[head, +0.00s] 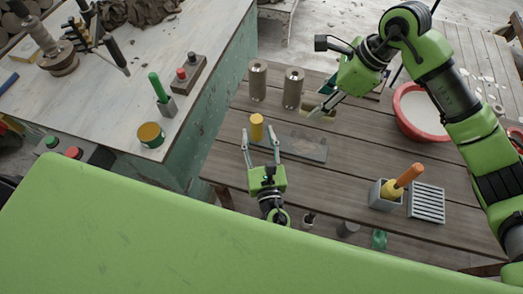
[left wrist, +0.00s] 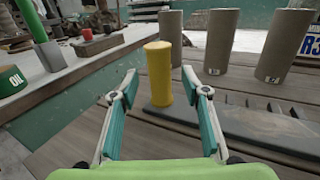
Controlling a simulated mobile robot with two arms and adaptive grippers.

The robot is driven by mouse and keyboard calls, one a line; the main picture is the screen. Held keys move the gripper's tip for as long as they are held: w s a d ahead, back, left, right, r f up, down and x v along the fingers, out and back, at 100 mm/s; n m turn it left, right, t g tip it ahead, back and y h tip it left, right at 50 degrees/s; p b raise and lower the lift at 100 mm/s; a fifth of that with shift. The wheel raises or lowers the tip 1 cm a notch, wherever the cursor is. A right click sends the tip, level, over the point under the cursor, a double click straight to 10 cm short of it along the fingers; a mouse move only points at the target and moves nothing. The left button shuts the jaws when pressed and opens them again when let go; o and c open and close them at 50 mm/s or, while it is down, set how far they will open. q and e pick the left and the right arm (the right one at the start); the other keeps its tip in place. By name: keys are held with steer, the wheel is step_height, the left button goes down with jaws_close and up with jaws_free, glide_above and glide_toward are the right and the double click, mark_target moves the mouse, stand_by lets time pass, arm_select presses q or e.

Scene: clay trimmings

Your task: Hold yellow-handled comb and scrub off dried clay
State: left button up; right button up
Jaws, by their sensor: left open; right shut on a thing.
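The comb has an upright yellow handle (head: 257,127) and a flat dark grey body (head: 308,149) lying on the wooden table. In the left wrist view the handle (left wrist: 159,75) stands between and slightly beyond my fingertips, and teeth show along the body (left wrist: 262,125). My left gripper (head: 261,131) is open, its two fingers either side of the handle, with gaps visible in the left wrist view (left wrist: 160,82). My right gripper (head: 322,111) is at the back of the table, shut on a small tan block (head: 319,113) that is partly hidden by the fingers.
Grey-brown cylinders (head: 292,88) stand behind the comb. A red bowl (head: 437,131) is at the right. An orange-handled tool (head: 408,175) stands in a grey holder (head: 383,201) beside a slatted rack (head: 427,203). The table between comb and holder is clear.

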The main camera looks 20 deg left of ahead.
mark_target(257, 131)
arm_select(q)
steer(key=shift+x, duration=2)
jaws_close()
